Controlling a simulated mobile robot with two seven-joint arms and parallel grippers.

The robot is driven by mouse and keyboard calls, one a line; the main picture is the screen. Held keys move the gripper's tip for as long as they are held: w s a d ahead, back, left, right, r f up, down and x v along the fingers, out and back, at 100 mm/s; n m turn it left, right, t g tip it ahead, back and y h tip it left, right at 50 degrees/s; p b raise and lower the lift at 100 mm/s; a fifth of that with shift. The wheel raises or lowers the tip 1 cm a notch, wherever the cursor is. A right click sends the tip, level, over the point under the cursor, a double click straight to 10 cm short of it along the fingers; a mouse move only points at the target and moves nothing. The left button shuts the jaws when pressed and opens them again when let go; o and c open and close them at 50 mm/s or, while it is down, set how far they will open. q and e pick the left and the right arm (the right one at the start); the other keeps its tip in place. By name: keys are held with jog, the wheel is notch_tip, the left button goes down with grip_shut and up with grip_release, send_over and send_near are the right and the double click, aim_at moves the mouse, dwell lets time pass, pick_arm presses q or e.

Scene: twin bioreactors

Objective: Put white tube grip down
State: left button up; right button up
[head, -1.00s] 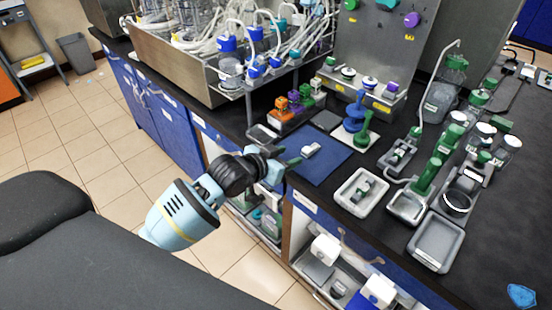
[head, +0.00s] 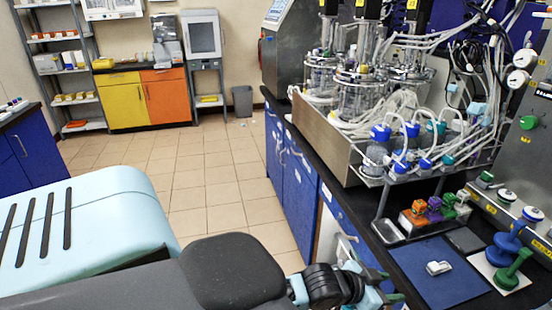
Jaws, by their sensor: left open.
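The white tube grip (head: 438,268) is a small pale piece lying on the blue mat (head: 465,287) on the dark bench. My left gripper (head: 386,295) is low in the picture, beside the bench's front edge and left of the mat. It is open and apart from the white grip; its fingertips are partly hidden at the bottom of the view. My right gripper is not in view.
Right of the mat, blue and green stands (head: 507,250) rest on a white plate. Behind it is a rack of orange, purple and green pieces (head: 430,210). A metal tray (head: 330,130) holds glass vessels and tubing. The tiled floor (head: 205,190) is clear.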

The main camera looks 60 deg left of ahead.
pick_arm(q)
jog(key=s+f+g, duration=0.1)
jog(key=s+f, duration=0.5)
jog(key=s, duration=0.5)
jog(key=s+f+n+g+y, duration=0.1)
jog(key=s+f, duration=0.6)
jog(key=s, duration=0.4)
jog(key=s+d+f+g+y, duration=0.1)
jog(key=s+f, duration=0.5)
jog(key=s, duration=0.5)
jog(key=shift+s+f+n+g, duration=0.2)
jog(key=shift+n+g, duration=0.2)
jog(key=shift+d, duration=0.1)
jog(key=shift+w+r+y+p, duration=0.3)
jog(key=shift+w+r+p, duration=0.4)
jog(key=shift+w+r, duration=0.2)
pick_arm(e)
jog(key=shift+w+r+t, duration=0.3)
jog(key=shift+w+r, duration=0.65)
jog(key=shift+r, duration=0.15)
pick_arm(q)
jog(key=shift+s+r, duration=0.1)
